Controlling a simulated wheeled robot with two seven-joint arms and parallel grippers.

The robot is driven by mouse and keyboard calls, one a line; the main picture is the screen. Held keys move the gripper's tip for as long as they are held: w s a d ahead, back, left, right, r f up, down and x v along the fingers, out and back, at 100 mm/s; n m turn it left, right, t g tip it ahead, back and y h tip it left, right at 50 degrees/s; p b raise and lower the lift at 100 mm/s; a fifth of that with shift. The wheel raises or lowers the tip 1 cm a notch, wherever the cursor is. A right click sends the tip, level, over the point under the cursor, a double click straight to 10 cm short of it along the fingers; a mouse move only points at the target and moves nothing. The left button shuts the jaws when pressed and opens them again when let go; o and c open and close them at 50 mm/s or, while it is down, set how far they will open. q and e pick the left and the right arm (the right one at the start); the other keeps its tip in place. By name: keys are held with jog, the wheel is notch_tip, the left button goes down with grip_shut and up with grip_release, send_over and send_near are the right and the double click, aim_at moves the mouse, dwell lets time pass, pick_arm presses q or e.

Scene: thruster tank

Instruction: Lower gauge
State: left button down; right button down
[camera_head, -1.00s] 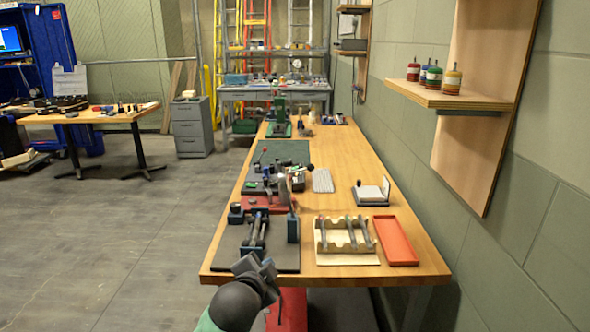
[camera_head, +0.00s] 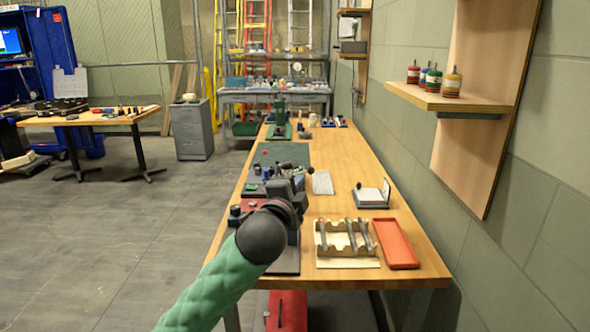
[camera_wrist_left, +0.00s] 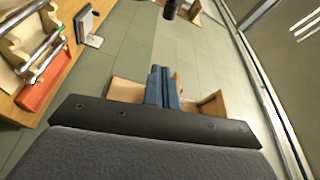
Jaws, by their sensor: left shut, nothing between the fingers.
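My left gripper (camera_head: 287,190) is shut and empty, raised above the near left part of the workbench. Its two blue fingers (camera_wrist_left: 163,86) lie together in the wrist view. My arm hides most of the fixture on the dark mat (camera_head: 288,262). I cannot make out which thing is the gauge. My right gripper is not in view.
A wooden rack (camera_head: 346,260) with several rods and an orange tray (camera_head: 396,243) stand at the bench's near right. A small stand (camera_head: 371,196) sits behind them. Open floor lies left.

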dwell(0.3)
